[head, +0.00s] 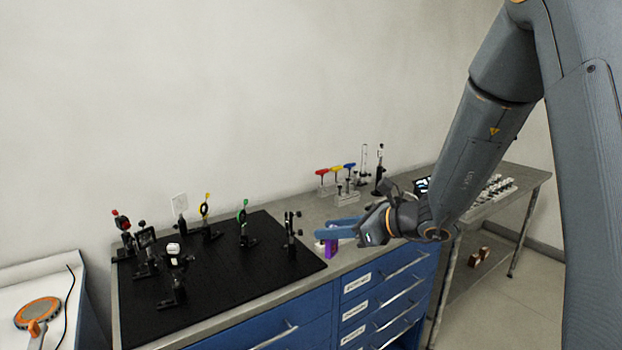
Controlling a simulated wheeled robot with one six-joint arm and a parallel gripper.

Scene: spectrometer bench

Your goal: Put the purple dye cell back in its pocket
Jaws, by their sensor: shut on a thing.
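The purple dye cell (331,249) is a small upright block over the front part of the bench, just right of the black breadboard. My gripper (328,234) has blue fingers and reaches in from the right. It is shut on the purple dye cell, which hangs down below the fingers. I cannot tell whether the cell's bottom touches the bench top. The fingers hide the cell's upper part. I cannot make out the cell's pocket from here.
The black breadboard (215,280) carries several optic mounts; one dark post (291,232) stands close left of my gripper. A side table (520,174) with small grey parts is at right. Blue drawers (385,300) are below.

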